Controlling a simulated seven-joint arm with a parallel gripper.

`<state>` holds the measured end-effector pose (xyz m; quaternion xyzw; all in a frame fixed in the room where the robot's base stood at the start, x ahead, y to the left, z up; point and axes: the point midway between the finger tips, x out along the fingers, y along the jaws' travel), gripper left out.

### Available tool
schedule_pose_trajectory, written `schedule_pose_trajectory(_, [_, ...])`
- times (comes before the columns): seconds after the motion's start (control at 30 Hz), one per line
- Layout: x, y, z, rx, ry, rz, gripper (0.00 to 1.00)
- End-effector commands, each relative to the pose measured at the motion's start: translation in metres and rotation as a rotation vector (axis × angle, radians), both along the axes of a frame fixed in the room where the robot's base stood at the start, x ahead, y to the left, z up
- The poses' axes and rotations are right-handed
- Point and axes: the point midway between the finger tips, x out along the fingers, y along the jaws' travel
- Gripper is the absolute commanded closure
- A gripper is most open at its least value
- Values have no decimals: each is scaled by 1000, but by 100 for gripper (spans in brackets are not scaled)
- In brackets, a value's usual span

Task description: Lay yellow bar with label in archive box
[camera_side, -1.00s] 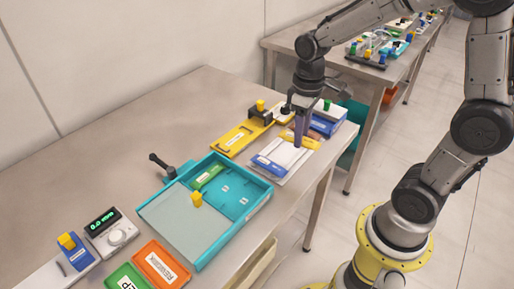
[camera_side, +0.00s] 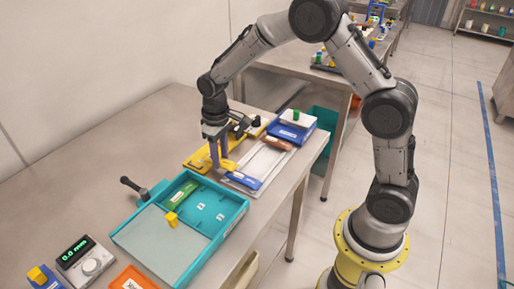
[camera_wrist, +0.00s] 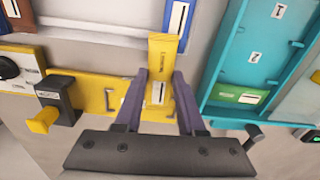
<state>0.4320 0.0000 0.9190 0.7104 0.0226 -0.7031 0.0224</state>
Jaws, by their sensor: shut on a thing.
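My gripper (camera_side: 218,163) is shut on the yellow bar (camera_side: 229,164). In the wrist view the bar (camera_wrist: 164,52) sticks out beyond the purple fingers (camera_wrist: 160,88), and a white label shows on its face between them. The bar appears raised, near the yellow plate and the pale tray. The teal box (camera_side: 239,213), apparently the archive box, stands nearer the side camera; in the wrist view it (camera_wrist: 216,75) lies right of the gripper. A green bar (camera_side: 182,194) lies in it, and spots marked 1 and 2 look empty.
The pale tray (camera_side: 262,163) holds a blue bar (camera_side: 243,180) and a red-brown bar (camera_side: 278,144). A grey panel with a yellow knob (camera_side: 171,219) covers part of the teal box. A black handle (camera_side: 134,187) juts from its back edge.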

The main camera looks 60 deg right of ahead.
Motion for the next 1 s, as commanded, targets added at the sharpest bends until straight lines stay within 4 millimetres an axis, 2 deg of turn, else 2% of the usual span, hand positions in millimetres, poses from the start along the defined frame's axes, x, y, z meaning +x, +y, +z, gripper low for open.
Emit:
schedule_pose_trajectory(0.07, [-15,-1,-5,-1,13,62,100])
schedule_pose_trajectory(0.17, [-34,-10,4,-1,13,143,100])
schedule_pose_trajectory(0.27, [-55,-33,23,-3,9,189,100])
schedule_pose_trajectory(0.4, [-93,-76,55,-3,5,202,100])
schedule_pose_trajectory(0.53, [-134,-112,84,-4,5,167,100])
schedule_pose_trajectory(0.7, [-176,-145,111,-3,7,67,100])
schedule_pose_trajectory(0.83, [-193,-161,123,-1,9,-14,100])
schedule_pose_trajectory(1.0, [-199,-173,128,1,12,-61,100])
